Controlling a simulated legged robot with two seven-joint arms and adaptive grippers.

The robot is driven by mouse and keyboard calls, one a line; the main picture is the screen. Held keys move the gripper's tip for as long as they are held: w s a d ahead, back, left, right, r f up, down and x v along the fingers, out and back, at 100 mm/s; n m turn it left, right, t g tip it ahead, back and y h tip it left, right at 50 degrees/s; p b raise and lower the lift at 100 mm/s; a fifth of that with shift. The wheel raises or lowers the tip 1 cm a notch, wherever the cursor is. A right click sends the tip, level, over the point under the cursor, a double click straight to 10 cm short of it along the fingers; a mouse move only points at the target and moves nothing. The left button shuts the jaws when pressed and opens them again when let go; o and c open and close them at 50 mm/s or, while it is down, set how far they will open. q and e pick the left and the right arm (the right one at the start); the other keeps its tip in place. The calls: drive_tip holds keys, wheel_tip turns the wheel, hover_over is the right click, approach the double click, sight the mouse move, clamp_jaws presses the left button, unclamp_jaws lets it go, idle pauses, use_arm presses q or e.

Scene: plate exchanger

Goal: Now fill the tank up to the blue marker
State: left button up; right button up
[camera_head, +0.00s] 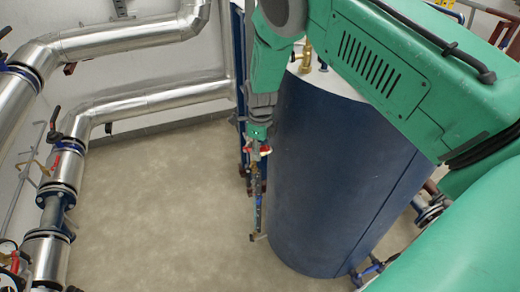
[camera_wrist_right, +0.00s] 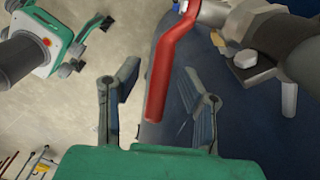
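The large blue tank (camera_head: 335,170) stands upright right of centre in the head view. My right gripper (camera_head: 262,146) hangs down along its left side, at a red valve handle (camera_head: 266,150). In the right wrist view, my right gripper (camera_wrist_right: 158,110) is open, and the red lever handle (camera_wrist_right: 170,60) reaches between its fingers with gaps on both sides. A thin upright gauge-like strip (camera_head: 257,205) runs down the tank's left side below the gripper; its level is too small to read. I cannot make out a blue marker. My left gripper is out of view.
Silver pipes (camera_head: 130,103) run along the wall at the left. A valved pipe (camera_head: 62,185) and a dial gauge (camera_head: 8,250) stand at the lower left. Brass fittings (camera_head: 306,58) top the tank. The concrete floor (camera_head: 160,200) between is clear.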

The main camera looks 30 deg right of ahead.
clamp_jaws()
drive_tip(key=shift+s+d+f+t+y, duration=0.1)
drive_tip(key=shift+s+f+t+y, duration=0.15)
drive_tip(key=shift+t, duration=0.25)
drive_tip(key=shift+d+f+t+y+b, duration=0.2)
drive_tip(key=shift+f+t+y+b, duration=0.3)
drive_tip(key=shift+t, duration=0.2)
unclamp_jaws()
